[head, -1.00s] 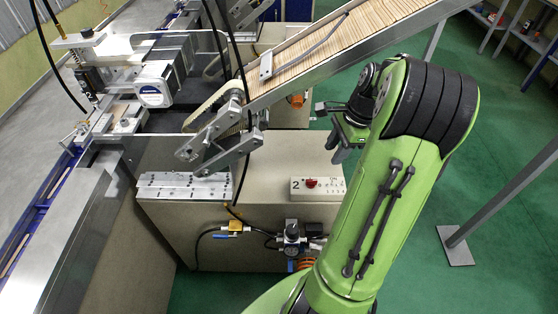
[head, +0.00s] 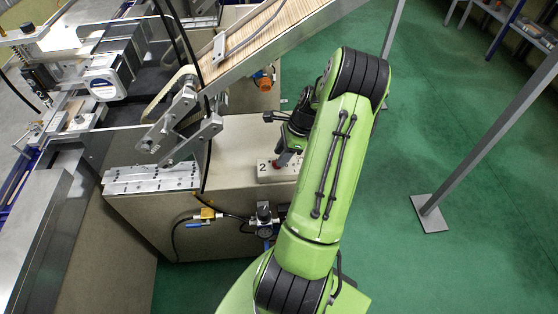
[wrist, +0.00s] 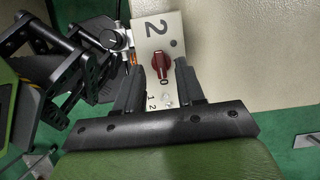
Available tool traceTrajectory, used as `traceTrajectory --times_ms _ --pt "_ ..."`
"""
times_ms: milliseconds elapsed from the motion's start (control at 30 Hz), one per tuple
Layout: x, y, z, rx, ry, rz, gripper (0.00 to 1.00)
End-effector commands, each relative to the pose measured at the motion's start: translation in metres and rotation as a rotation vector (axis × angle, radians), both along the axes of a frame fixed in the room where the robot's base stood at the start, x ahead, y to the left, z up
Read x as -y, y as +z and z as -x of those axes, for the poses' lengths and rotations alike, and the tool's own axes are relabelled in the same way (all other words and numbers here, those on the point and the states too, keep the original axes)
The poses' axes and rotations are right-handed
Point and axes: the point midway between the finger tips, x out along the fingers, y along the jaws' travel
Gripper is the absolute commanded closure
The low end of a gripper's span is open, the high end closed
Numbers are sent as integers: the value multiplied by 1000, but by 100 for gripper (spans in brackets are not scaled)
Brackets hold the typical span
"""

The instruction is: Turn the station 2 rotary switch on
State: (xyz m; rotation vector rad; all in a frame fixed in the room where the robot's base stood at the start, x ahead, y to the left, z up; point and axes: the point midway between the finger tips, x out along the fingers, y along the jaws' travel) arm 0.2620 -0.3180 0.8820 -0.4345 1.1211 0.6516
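The station 2 switch plate (head: 266,178) is a white box marked "2" on the beige cabinet top, partly hidden by my gripper and arm in the head view. Its red rotary knob (wrist: 161,64) is in the middle of the plate (wrist: 152,30) in the wrist view, with its long axis roughly in line with the printed "0". My gripper (wrist: 159,66) is open, with one finger on each side of the knob. A gap shows on both sides, and I cannot tell if either finger touches it. In the head view my gripper (head: 281,160) is down at the plate.
A sloped conveyor (head: 265,40) of wooden sticks passes above and behind the cabinet (head: 160,225). A metal block (head: 150,180) lies left of the plate. A pressure regulator (head: 264,215) with hoses is on the cabinet front. A grey post (head: 490,135) stands right on open green floor.

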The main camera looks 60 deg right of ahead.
Motion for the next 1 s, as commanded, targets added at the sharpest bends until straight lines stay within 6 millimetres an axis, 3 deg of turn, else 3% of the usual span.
traceTrajectory --times_ms 133,433,700,1000 --pt "-5 -19 -6 0 0 0 62" --pt "-6 -21 -7 0 0 1 62" --pt "-6 -21 -7 0 0 1 100" --pt "-6 -21 -7 0 12 1 100"
